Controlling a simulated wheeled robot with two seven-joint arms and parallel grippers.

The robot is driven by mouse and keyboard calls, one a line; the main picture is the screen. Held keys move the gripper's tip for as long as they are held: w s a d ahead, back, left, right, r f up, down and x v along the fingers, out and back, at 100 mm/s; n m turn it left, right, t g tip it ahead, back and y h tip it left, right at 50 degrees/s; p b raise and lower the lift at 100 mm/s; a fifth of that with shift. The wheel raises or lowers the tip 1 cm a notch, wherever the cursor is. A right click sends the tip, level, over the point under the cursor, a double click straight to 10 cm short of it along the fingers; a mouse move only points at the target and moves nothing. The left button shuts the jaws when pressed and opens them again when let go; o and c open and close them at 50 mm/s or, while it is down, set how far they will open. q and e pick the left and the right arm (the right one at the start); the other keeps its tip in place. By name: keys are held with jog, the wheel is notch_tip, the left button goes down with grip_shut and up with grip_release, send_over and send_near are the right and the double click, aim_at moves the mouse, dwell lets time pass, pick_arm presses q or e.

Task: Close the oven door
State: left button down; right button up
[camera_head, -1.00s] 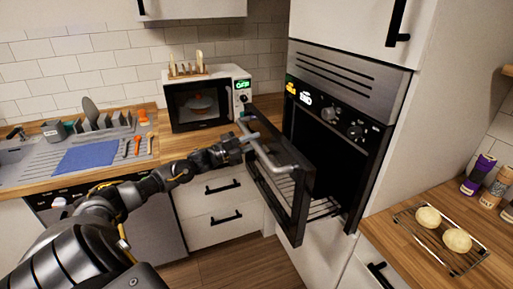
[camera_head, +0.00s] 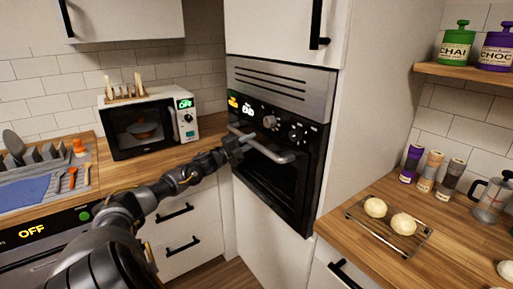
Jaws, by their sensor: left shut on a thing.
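The built-in oven (camera_head: 283,92) stands in a tall white cabinet at the centre. Its dark door (camera_head: 268,185) stands upright and looks flush, or nearly so, with the oven front; I cannot tell if a small gap is left. The grey bar handle (camera_head: 272,154) runs across the top of the door. My left gripper (camera_head: 238,142) is shut on the left end of this handle, with my arm reaching in from the lower left. The oven's inside is hidden behind the door. My right gripper is out of view.
A microwave (camera_head: 150,125) stands on the left counter, near a blue cloth (camera_head: 22,192) and utensils. Drawers (camera_head: 180,222) lie below the microwave.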

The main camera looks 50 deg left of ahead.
pick_arm(q)
jog(key=shift+w+a+r, duration=0.1)
jog(key=shift+w, duration=0.05)
jog(key=c, duration=1.7)
grip_release()
jog(key=shift+r, duration=0.1)
jog(key=o, duration=0.4)
jog(key=shift+w+f, duration=0.2)
jog(key=shift+w, duration=0.2)
jog(key=shift+s, duration=0.1)
jog(key=shift+v, duration=0.8)
jog(key=d+b+v, duration=0.1)
jog(key=v, duration=0.8)
jog(key=shift+a, duration=0.4)
